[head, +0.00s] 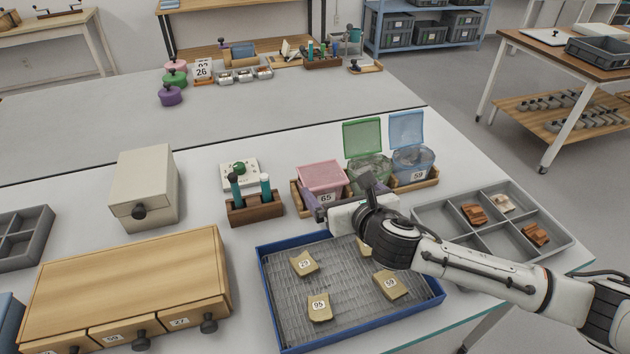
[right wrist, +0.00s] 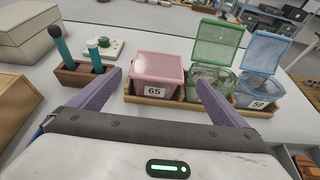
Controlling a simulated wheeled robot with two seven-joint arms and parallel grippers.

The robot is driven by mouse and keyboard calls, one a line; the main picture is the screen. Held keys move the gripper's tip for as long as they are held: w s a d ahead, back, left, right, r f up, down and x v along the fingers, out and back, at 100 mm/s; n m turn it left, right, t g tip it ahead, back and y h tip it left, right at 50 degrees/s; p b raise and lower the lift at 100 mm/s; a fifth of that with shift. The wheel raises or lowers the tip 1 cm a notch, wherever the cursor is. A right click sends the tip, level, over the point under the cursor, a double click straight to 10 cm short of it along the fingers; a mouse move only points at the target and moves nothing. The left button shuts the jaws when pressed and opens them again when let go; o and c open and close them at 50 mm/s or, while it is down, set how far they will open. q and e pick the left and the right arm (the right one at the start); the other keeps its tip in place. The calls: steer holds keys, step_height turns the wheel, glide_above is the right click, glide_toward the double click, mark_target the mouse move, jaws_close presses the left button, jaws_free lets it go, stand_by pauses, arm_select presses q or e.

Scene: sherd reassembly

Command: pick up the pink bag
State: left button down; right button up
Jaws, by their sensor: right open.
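The pink thing is a small see-through box with a closed pink lid (head: 321,176) and a label 65. It stands at the left end of a wooden tray (head: 427,185), and it also shows in the right wrist view (right wrist: 157,70). I see no soft pink bag. My right gripper (head: 340,191) is open and empty, just in front of the pink box. In the right wrist view its two purple fingers (right wrist: 160,78) point toward the box, one to each side. The hand hides part of the box's front in the head view. My left gripper is not in view.
A green open-lidded box (head: 368,165) and a blue one (head: 411,160) stand right of the pink box. A wooden holder with bottles (head: 254,209) is to its left. A blue-rimmed tray with sherds (head: 262,272) lies in front; a grey divided tray (head: 512,247) is at right.

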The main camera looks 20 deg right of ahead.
mark_target(321, 174)
steer(key=x, duration=0.3)
steer(key=shift+a+b+x, duration=0.1)
steer(key=shift+b+x, duration=0.1)
steer(key=shift+x, duration=1.2)
steer(key=shift+a+b+x, duration=0.15)
steer(key=shift+b+x, duration=0.05)
steer(key=shift+x, duration=1.2)
steer(key=shift+w+r, duration=0.1)
steer(key=shift+r, duration=0.15)
steer(key=c, duration=1.1)
